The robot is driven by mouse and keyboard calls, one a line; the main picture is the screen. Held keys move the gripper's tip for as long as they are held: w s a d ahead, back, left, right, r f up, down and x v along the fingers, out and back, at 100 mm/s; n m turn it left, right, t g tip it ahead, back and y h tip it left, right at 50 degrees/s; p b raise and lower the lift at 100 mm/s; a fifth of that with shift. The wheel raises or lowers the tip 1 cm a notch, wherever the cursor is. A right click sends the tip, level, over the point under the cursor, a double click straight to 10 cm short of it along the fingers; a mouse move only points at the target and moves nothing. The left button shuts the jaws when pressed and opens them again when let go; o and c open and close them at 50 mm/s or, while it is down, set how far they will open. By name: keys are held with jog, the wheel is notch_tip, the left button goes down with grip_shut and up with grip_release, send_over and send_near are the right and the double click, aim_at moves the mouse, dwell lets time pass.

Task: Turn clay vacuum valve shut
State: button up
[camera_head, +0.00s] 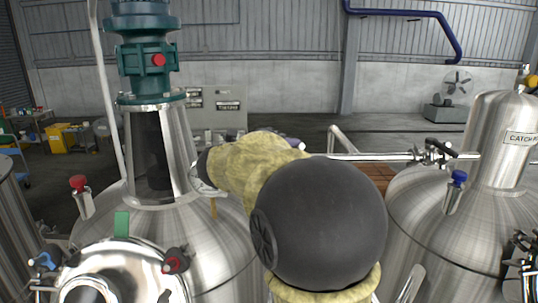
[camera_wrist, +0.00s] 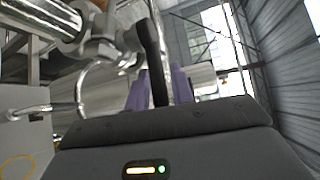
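My gripper (camera_wrist: 160,85) has two purple fingers, one on each side of the handle's lower part. They sit close to it with little gap showing, so the gripper looks shut on it. In the head view my arm hides most of the gripper and this handle. No clay colour or label shows on the handle, so I cannot confirm it is the clay vacuum valve.
A steel tank with a teal motor (camera_head: 143,58) stands at left. A catch tank (camera_head: 500,150) stands at right. Another black-handled valve (camera_head: 435,150) sits on the pipe between them. Red (camera_head: 78,184) and blue (camera_head: 459,177) caps top small ports. A curved metal tube (camera_wrist: 82,85) is close left of my gripper.

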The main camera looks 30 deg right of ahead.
jog(key=b+v, duration=0.7)
jog(key=v, duration=1)
jog(key=shift+b, duration=0.3)
